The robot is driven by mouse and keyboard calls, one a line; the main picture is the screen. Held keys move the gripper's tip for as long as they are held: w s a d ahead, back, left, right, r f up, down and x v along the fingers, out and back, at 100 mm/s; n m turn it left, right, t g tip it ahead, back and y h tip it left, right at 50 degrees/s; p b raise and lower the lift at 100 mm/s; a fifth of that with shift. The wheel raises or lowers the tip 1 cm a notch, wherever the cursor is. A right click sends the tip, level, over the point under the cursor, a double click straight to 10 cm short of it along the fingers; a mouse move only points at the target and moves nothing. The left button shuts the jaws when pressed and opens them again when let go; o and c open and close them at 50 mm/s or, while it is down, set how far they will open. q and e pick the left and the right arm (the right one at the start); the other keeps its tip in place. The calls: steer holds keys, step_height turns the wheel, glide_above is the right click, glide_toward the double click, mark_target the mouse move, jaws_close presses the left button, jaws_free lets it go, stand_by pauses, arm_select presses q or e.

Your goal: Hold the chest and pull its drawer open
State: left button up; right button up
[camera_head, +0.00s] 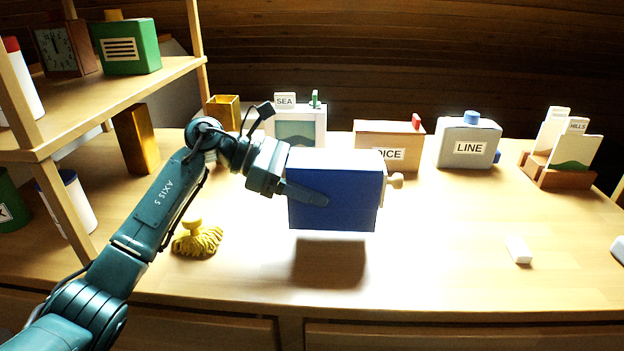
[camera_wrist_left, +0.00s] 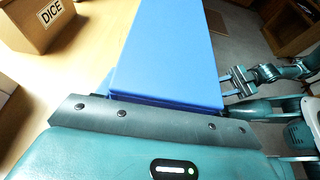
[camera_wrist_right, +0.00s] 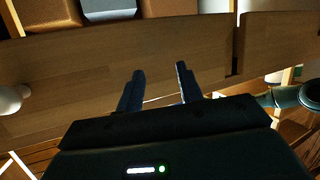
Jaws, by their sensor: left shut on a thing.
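The chest (camera_head: 335,200) is a blue box with a pale front edge on its right side and a cream knob (camera_head: 397,181) sticking out to the right. The drawer looks shut. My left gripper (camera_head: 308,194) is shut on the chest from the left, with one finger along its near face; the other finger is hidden. A shadow lies below the chest, which looks held above the table. The chest also fills the middle of the left wrist view (camera_wrist_left: 170,60). My right gripper (camera_wrist_right: 158,85) is open and empty in the right wrist view, outside the head view.
The table (camera_head: 450,260) is clear to the right of the chest except for a small white block (camera_head: 518,250). A yellow mop-like brush (camera_head: 197,240) lies at left. Behind stand a DICE box (camera_head: 388,140), a LINE canister (camera_head: 468,145) and a card holder (camera_head: 560,175). Shelves (camera_head: 110,95) rise at left.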

arm_select(q)
steer(key=shift+f+b, duration=0.4)
steer(key=shift+f, duration=0.25)
steer(key=shift+f+b, duration=0.4)
steer(key=shift+f, duration=0.1)
steer(key=shift+f+b, duration=0.5)
steer(key=shift+f, duration=0.15)
arm_select(e)
steer(key=shift+w+a+f+n+t+y, duration=0.1)
steer(key=shift+w+a+n+t+y, duration=0.15)
steer(key=shift+t, duration=0.25)
steer(key=shift+w+a+n+t+y, duration=0.1)
steer(key=shift+w+n+t+y, duration=0.15)
steer(key=shift+t, duration=0.25)
